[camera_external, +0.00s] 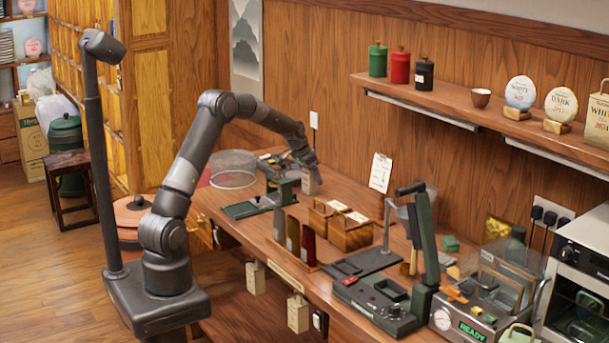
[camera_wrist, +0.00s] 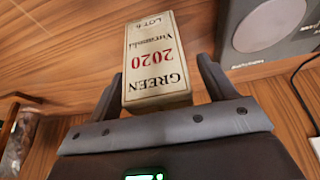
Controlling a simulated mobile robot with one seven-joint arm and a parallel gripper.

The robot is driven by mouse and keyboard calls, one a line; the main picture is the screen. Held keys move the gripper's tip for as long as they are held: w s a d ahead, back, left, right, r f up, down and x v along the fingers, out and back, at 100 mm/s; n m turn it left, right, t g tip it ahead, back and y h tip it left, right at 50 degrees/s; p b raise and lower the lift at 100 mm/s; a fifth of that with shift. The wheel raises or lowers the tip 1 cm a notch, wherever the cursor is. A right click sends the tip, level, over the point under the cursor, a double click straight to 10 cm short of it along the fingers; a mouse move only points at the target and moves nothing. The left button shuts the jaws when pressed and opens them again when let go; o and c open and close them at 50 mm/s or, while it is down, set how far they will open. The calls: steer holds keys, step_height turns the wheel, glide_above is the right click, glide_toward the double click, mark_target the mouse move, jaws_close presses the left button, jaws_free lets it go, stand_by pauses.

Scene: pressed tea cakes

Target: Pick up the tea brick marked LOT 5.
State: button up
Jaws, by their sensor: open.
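A pale tea brick (camera_wrist: 156,60) lies between the spread fingers of my gripper (camera_wrist: 160,72) in the wrist view. Its label is upside down and reads GREEN 2020, with a LOT line whose digit is too small to read surely. My gripper is open, with a finger on either side of the brick; I cannot tell whether either touches it. In the external view, my gripper (camera_external: 306,161) points down over a pale brick (camera_external: 310,184) at the back of the wooden counter (camera_external: 340,265). The far finger is partly hidden there.
A round mesh cover (camera_external: 233,169) stands left of my gripper, and a green stand (camera_external: 282,188) is close in front. Wooden boxes (camera_external: 350,232) and a lever press (camera_external: 424,240) stand to the right. A dark speaker-like box (camera_wrist: 268,25) is near the brick in the wrist view.

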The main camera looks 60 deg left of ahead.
steer(key=shift+c, duration=0.3)
steer(key=c, duration=1.1)
steer(key=shift+o, duration=0.2)
